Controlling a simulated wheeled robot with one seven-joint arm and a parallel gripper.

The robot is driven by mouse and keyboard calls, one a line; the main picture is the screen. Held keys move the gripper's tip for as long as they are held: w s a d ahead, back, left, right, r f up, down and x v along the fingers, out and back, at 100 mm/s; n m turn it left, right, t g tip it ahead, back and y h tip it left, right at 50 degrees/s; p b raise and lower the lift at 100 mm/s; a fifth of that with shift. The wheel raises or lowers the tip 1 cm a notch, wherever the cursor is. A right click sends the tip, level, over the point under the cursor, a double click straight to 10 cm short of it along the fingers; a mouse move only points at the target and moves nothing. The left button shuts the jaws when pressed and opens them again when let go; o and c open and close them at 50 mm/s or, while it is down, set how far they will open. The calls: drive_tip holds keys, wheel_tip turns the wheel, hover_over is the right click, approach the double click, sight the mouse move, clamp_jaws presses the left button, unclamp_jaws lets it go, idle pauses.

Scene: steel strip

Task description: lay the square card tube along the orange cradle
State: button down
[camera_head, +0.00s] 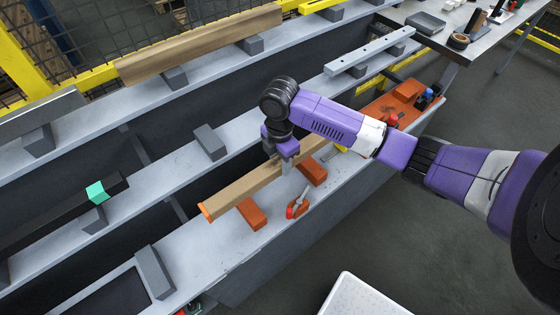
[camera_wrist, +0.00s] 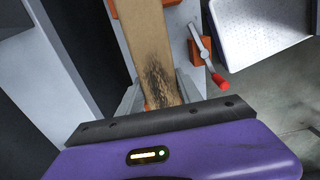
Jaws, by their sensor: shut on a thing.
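The square card tube (camera_head: 245,188) is a long brown bar with an orange near-left end. It lies above and in line with the orange cradle, seen as two orange blocks (camera_head: 252,214) and (camera_head: 313,172) sticking out on its right side. I cannot tell whether the tube touches them. My gripper hides part of the tube.
A toggle clamp (camera_head: 297,206) with a red handle stands right of the tube. Grey blocks (camera_head: 155,272) and (camera_head: 210,142) stand on the steel strips. A wooden beam (camera_head: 200,45) and a black bar with a green band (camera_head: 96,192) lie beyond. A white tray (camera_head: 360,298) is in front.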

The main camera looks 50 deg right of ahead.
drive_tip(key=shift+f+b, duration=2.3)
drive_tip(key=shift+f, duration=1.65)
drive_tip(key=shift+f, duration=0.3)
drive_tip(key=c, duration=0.7)
unclamp_jaws()
drive_tip(key=shift+r, duration=3.95)
drive_tip(key=shift+s+f, duration=0.1)
